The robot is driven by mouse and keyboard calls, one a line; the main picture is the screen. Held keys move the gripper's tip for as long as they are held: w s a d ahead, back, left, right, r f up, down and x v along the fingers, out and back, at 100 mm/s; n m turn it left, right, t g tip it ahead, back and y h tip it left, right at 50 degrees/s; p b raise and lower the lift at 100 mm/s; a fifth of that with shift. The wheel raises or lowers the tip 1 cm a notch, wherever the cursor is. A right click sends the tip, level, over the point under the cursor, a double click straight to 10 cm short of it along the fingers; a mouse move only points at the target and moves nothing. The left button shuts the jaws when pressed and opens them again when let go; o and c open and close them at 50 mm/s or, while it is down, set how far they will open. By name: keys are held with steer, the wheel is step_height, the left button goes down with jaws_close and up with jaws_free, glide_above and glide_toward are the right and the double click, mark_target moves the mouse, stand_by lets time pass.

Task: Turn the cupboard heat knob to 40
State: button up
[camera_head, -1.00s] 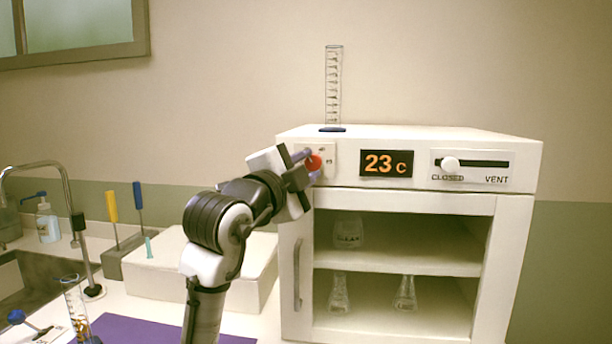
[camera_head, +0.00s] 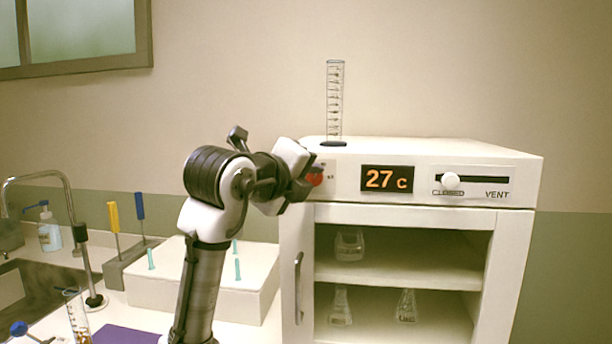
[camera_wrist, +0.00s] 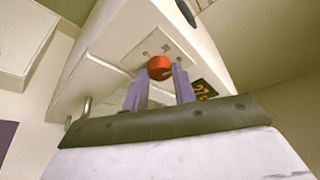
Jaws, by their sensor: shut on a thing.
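The red heat knob (camera_head: 315,179) sits on the upper left front of the white cupboard (camera_head: 470,152). It also shows in the wrist view (camera_wrist: 160,68) on its pale plate, between the tips of my two purple fingers. My gripper (camera_head: 312,178) is shut on the knob; in the wrist view its fingers (camera_wrist: 160,78) stand on either side of it. The orange display (camera_head: 387,179) beside the knob reads 27 C. The knob's scale marks are too small to read.
A vent slider (camera_head: 450,179) sits right of the display, at CLOSED. A graduated cylinder (camera_head: 335,100) stands on the cupboard top. Glassware (camera_head: 349,246) stands on the shelves inside. A white box (camera_head: 180,285) with teal pegs and a sink (camera_head: 45,285) are at left.

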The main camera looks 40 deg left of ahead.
steer(key=shift+r+m+g, duration=0.1)
steer(key=shift+m+g, duration=0.2)
steer(key=shift+m, duration=0.5)
steer(key=o, duration=1)
steer(key=b+v, duration=0.2)
steer(key=v, duration=1.1)
steer(key=shift+s+d, duration=0.3)
steer(key=shift+d, duration=0.05)
